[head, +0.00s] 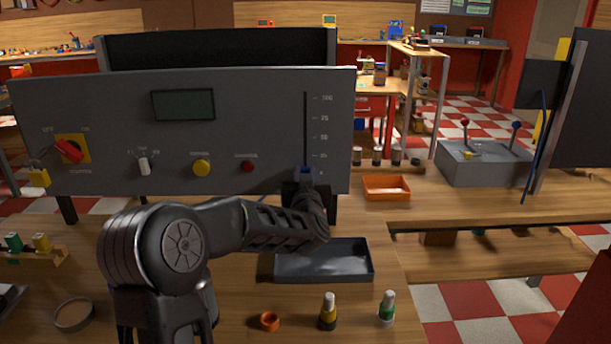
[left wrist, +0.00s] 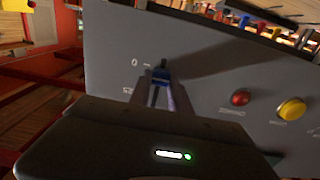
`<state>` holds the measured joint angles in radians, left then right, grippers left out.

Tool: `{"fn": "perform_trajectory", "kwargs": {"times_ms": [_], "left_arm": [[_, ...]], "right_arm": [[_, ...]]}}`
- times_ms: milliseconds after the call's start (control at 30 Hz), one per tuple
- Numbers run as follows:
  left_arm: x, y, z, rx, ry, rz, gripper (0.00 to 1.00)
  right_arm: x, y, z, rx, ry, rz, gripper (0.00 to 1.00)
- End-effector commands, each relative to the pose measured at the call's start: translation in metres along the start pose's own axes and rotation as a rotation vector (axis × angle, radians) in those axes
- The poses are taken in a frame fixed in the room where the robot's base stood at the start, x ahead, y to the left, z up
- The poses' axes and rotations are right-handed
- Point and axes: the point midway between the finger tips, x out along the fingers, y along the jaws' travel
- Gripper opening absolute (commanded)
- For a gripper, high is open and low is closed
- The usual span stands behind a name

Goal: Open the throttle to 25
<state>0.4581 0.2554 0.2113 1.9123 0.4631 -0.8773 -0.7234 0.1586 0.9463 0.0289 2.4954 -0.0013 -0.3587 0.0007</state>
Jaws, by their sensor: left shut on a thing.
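The grey control panel (head: 225,120) stands upright on the bench. Its throttle is a vertical slot (head: 305,125) at the right, with a scale from 0 at the bottom to 100 at the top. My right gripper is not in view.
The panel also has a red rotary switch (head: 69,150), a padlock (head: 38,176), a selector (head: 143,165), a yellow button (head: 201,167), a red button (head: 248,166) and a blank display (head: 183,104). A dark tray (head: 368,262) lies below the arm. The slot above the knob is clear.

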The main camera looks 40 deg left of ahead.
Motion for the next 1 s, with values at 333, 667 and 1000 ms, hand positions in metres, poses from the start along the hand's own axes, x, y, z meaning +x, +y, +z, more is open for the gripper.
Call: {"fn": "perform_trajectory", "kwargs": {"times_ms": [333, 667, 1000], "left_arm": [[0.0, 0.0, -0.039, -0.002, 0.011, -0.001, 0.0], [0.0, 0.0, -0.039, -0.002, 0.011, 0.0, 0.4], [-0.001, 0.0, -0.039, -0.001, 0.012, 0.0, 0.45]], "right_arm": [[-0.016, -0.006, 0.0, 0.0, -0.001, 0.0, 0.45], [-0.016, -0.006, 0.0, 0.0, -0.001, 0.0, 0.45], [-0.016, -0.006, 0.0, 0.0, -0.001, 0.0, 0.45]]}}
